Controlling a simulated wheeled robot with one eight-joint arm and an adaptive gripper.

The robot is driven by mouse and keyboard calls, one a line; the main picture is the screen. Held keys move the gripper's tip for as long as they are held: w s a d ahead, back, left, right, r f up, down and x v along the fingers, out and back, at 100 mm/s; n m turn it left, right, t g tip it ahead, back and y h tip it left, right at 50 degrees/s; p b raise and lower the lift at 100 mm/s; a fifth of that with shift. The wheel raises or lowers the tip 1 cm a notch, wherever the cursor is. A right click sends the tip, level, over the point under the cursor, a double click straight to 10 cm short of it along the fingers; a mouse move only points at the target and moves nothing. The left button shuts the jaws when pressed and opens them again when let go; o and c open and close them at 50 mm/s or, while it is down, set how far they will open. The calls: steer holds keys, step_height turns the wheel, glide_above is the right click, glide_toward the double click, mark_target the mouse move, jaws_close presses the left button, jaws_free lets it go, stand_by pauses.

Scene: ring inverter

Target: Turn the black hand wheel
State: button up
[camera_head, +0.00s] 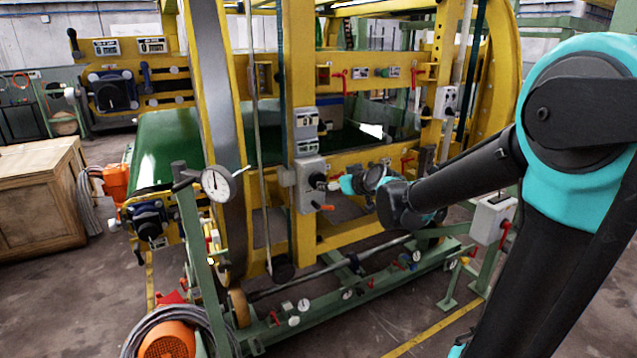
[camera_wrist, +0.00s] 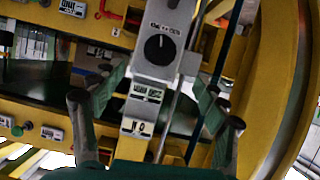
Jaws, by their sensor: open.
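A black round knob (camera_wrist: 159,48) with a white mark sits on a grey control box (camera_wrist: 180,20) in the wrist view. It is the black turning part nearest my gripper; I see no spokes on it. In the head view the grey box (camera_head: 308,200) is on a yellow post, and my gripper (camera_head: 336,185) is close in front of it, partly hiding its face. In the wrist view the two dark fingers of my gripper (camera_wrist: 160,82) are spread wide with nothing between them. The knob shows beyond the fingertips, apart from them. The exact gap is unclear.
Yellow frame posts (camera_head: 300,60) and a green rail (camera_head: 350,293) with small gauges surround the spot. A dial gauge (camera_head: 216,183) stands at left. A grey switch box (camera_head: 493,218) is near my arm. A wooden crate (camera_head: 35,205) is at far left.

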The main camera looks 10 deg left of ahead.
mark_target(318, 181)
steer(key=x, duration=1.2)
steer(key=shift+w+a+f, duration=0.15)
steer(key=shift+f, duration=0.05)
steer(key=shift+c, duration=0.4)
steer(key=c, duration=1.1)
steer(key=shift+m, duration=0.3)
steer(key=m+g+y, duration=0.1)
steer(key=m+y, duration=0.1)
steer(key=m, duration=0.1)
steer(key=shift+m+g+y, duration=0.3)
steer(key=shift+g, duration=0.1)
steer(key=m+y, duration=0.2)
steer(key=m, duration=0.1)
steer(key=shift+m, duration=0.3)
